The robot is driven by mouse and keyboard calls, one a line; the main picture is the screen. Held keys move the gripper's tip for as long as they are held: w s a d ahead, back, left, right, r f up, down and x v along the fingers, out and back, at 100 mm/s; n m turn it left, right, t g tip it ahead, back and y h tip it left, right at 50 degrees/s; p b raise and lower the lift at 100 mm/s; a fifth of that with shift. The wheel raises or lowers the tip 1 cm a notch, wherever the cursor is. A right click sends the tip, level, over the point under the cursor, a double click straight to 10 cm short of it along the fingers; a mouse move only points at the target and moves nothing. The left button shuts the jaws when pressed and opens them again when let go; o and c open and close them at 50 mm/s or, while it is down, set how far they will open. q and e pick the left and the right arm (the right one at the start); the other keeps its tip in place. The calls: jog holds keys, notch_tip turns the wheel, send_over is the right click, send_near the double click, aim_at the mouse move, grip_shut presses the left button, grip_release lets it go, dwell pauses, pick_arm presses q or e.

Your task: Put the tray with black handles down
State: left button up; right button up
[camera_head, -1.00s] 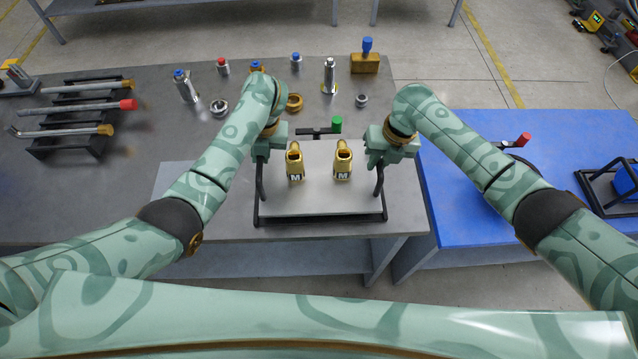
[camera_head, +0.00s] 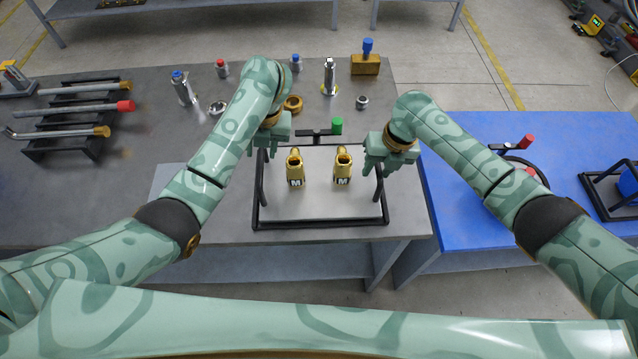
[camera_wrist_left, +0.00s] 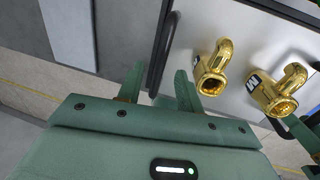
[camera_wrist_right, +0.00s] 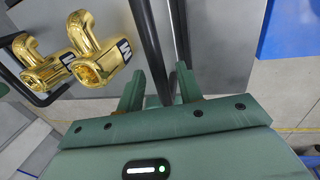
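The grey tray (camera_head: 319,207) with a black frame and black handles rests flat on the dark table, near its front edge. Two gold pipe fittings marked M, the left fitting (camera_head: 295,168) and the right fitting (camera_head: 342,166), stand upright on it. My left gripper (camera_head: 262,153) is at the left handle (camera_wrist_left: 160,50); its fingers are apart, with the handle just beyond the gap. My right gripper (camera_head: 377,168) is at the right handle (camera_wrist_right: 151,45); its fingers are also apart, and black bars show beyond them. The handle tops are partly hidden by the hands in the head view.
A green-knobbed black clamp (camera_head: 336,126) stands just behind the tray. Metal parts and a gold block with a blue knob (camera_head: 366,62) are further back. A rack of rods (camera_head: 75,115) is at the left. A blue table (camera_head: 460,200) adjoins at the right.

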jog(key=shift+w+d+r, duration=0.1)
jog(key=shift+r, duration=0.3)
pick_arm(q)
notch_tip(320, 180, up, 7)
jog(key=d, duration=0.1)
jog(key=shift+d, duration=0.2)
pick_arm(e)
notch_tip(320, 180, up, 11)
jog(key=d, duration=0.2)
pick_arm(q)
jog(key=shift+f, duration=0.1)
pick_arm(e)
jog(key=shift+w+d, duration=0.1)
